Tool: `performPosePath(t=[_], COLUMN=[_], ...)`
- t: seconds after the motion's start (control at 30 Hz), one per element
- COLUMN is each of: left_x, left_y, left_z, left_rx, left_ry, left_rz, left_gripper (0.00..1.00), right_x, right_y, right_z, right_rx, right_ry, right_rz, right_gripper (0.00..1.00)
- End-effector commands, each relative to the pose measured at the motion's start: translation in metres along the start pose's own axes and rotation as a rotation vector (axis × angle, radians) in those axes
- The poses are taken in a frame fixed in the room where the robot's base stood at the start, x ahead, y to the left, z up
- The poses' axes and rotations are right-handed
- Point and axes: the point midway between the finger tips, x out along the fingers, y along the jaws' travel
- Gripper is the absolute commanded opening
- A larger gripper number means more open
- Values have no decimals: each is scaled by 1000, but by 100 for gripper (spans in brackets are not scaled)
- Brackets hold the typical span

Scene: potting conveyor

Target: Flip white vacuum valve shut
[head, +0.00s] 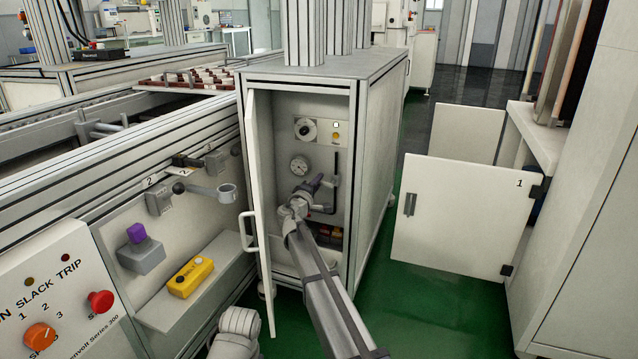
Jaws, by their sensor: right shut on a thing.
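The open cabinet (355,200) shows a recessed panel with a round pressure gauge (300,165) and dark pipework (336,180). My right arm reaches in from the bottom, and my right gripper (308,190) is at the pipework just below the gauge. It is shut on a small part there, apparently the vacuum valve's lever. The gripper hides most of the valve, so the lever's colour and angle cannot be told. A purple-grey piece shows at the fingertips; I cannot tell whether it is finger or valve. My left gripper is not in view.
The cabinet's narrow white door (257,220) stands open left of my right arm, its handle (247,231) outward. A round dial (305,129) sits above the gauge. A yellow box (191,276) lies on the left shelf. An open white door (460,215) stands over green floor at right.

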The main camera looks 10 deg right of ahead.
Motion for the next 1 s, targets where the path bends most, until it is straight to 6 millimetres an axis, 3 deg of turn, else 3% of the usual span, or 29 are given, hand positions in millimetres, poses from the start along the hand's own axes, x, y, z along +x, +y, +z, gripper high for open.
performPosePath(t=[0.33, 0.9, 0.93, 1.0], left_x=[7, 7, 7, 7], left_y=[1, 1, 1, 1], left_z=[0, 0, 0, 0], left_rx=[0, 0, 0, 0], left_ry=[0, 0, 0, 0], left_rz=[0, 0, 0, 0], left_gripper=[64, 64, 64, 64], right_x=[0, 0, 0, 0], right_y=[-7, -7, -7, -7], right_z=[0, 0, 0, 0], right_rx=[-130, -156, -156, -156], right_ry=[0, 1, 1, 1], right_rz=[-1, -1, -1, -1], right_gripper=[0, 0, 21, 29])
